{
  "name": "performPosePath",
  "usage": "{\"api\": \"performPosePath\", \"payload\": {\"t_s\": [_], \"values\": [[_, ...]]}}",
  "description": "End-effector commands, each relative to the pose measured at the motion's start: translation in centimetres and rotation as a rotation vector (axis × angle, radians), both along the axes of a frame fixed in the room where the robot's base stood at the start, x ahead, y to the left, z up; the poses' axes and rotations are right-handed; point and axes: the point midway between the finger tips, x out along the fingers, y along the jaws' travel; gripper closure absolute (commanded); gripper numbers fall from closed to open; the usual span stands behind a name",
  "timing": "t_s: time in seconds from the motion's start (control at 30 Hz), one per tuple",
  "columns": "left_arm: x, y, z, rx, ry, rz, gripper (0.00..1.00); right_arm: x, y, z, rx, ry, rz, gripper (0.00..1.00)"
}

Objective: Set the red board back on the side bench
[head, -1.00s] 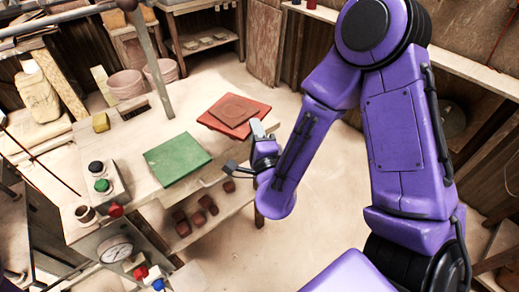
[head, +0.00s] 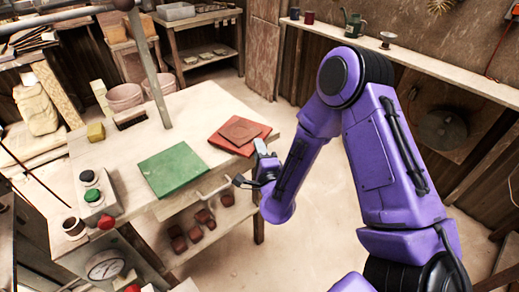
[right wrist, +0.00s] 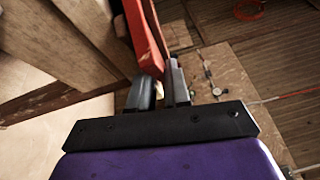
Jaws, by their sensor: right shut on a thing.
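The red board (head: 222,141) is a flat square slab with a smaller, browner red square (head: 240,130) on top. It shows over the right part of the pale worktable (head: 205,105); I cannot tell whether it touches the top. My right gripper (head: 259,149) is shut on the board's near right edge. In the right wrist view the board (right wrist: 143,35) stands edge-on, its end between the two fingers (right wrist: 165,85). My left gripper is not in view. I cannot tell for sure which surface is the side bench.
A green board (head: 174,168) lies on the worktable left of the red one. A button box (head: 95,195) and a gauge (head: 105,265) are at the table's left. Small dark red blocks (head: 205,217) sit on the shelf below. A long shelf (head: 430,63) runs along the right wall.

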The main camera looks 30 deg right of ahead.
Motion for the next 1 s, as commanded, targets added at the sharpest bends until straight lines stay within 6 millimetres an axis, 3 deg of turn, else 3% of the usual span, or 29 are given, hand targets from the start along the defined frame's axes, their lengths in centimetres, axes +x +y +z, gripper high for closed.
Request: {"api": "performPosePath", "payload": {"t_s": [0.23, 0.27, 0.3, 0.33, 0.67, 0.77, 0.97, 1.0], "values": [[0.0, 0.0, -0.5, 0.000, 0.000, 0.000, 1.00, 0.0, 0.0, -0.4, 0.001, -0.002, -0.001, 1.00], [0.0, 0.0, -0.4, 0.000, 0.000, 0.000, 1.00, 0.0, 0.0, -0.3, 0.000, 0.000, -0.001, 0.73], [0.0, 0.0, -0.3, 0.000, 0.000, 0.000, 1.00, 0.0, 0.0, -0.3, 0.000, 0.000, -0.001, 0.60], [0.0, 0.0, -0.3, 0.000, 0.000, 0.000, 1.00, 0.0, 0.0, -0.3, 0.000, 0.000, -0.001, 0.57], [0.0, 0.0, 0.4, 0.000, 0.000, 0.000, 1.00, 0.0, 0.0, 0.4, 0.000, 0.000, -0.001, 0.57], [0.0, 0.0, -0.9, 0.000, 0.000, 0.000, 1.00, -1.5, 0.6, -0.4, 0.000, 0.002, 0.002, 0.57], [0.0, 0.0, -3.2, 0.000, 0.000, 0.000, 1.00, -6.8, 2.5, -1.1, -0.004, 0.004, 0.005, 0.57], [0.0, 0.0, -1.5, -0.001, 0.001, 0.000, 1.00, -7.6, 2.9, 0.0, -0.008, 0.007, 0.006, 0.57]]}}
